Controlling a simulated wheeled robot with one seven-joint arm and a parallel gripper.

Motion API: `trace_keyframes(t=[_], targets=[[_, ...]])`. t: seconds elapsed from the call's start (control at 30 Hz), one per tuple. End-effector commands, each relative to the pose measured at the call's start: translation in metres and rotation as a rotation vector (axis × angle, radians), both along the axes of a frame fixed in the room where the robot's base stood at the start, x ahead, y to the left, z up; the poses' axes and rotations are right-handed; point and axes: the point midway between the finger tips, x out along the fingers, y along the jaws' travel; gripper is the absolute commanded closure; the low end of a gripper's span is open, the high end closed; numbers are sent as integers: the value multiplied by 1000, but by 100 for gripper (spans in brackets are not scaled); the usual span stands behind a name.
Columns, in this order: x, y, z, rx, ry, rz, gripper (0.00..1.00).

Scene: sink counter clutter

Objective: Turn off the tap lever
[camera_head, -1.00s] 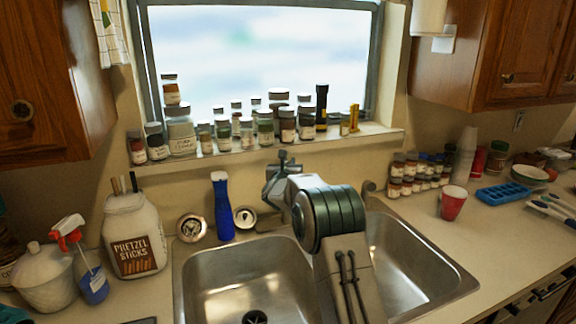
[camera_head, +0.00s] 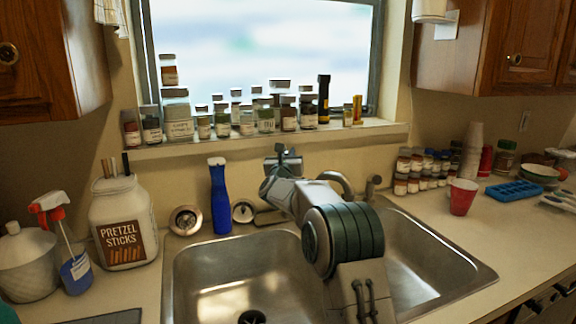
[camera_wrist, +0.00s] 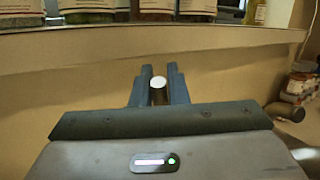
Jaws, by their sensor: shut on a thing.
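My gripper (camera_head: 283,152) is behind the sink, below the window sill. In the wrist view its two dark fingers (camera_wrist: 158,88) are shut on a small round, pale-ended post, which looks like the tap lever (camera_wrist: 158,95). The lever is hidden behind my gripper and arm in the head view. The curved metal tap spout (camera_head: 338,181) shows just right of my wrist. The double steel sink (camera_head: 205,262) lies below, with my arm reaching across its middle.
Several jars (camera_head: 246,120) line the window sill above my gripper. A blue bottle (camera_head: 220,197) stands close on the left, beyond it a pretzel jar (camera_head: 123,220) and spray bottle (camera_head: 72,262). A red cup (camera_head: 462,197) and spice jars (camera_head: 402,172) stand on the right.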

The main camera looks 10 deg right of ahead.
Motion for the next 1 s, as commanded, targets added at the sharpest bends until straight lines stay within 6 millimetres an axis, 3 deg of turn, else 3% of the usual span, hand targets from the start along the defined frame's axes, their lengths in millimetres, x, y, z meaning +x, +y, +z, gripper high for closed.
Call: trace_keyframes(t=[1.0], targets=[[-17,9,-11,-104,-195,-1,100]])
